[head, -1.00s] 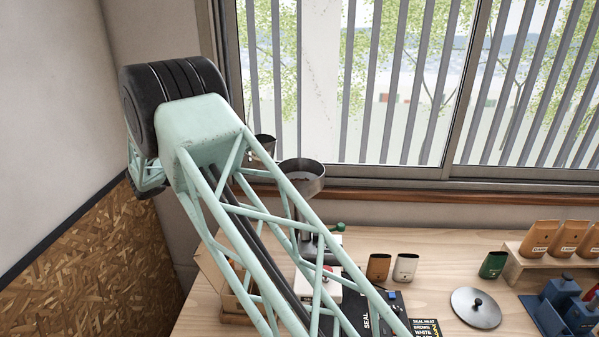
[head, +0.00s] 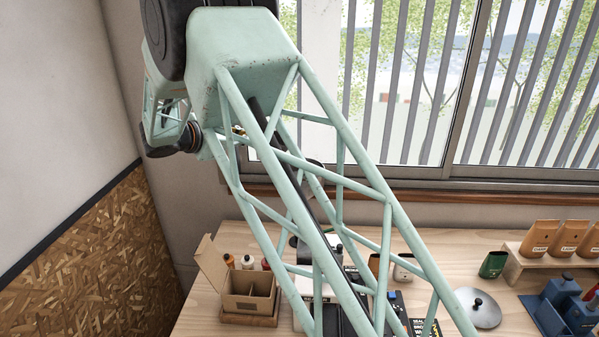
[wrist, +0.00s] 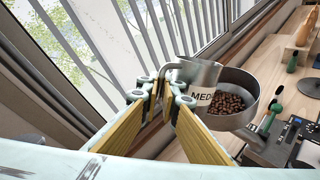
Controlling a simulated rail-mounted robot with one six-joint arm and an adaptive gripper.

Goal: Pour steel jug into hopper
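The steel jug (wrist: 203,82), with a white label reading "MED", shows in the wrist view. Its handle points toward my gripper (wrist: 163,92), whose yellow-padded fingers close in on that handle. The jug overlaps the near left rim of the metal hopper (wrist: 248,84) in this view; I cannot tell whether they touch. Brown beans lie in the hopper bowl. The jug's inside is hidden, and its exact tilt is unclear. In the head view my arm hides the jug and nearly all of the hopper.
The slatted window (head: 400,90) stands close behind.

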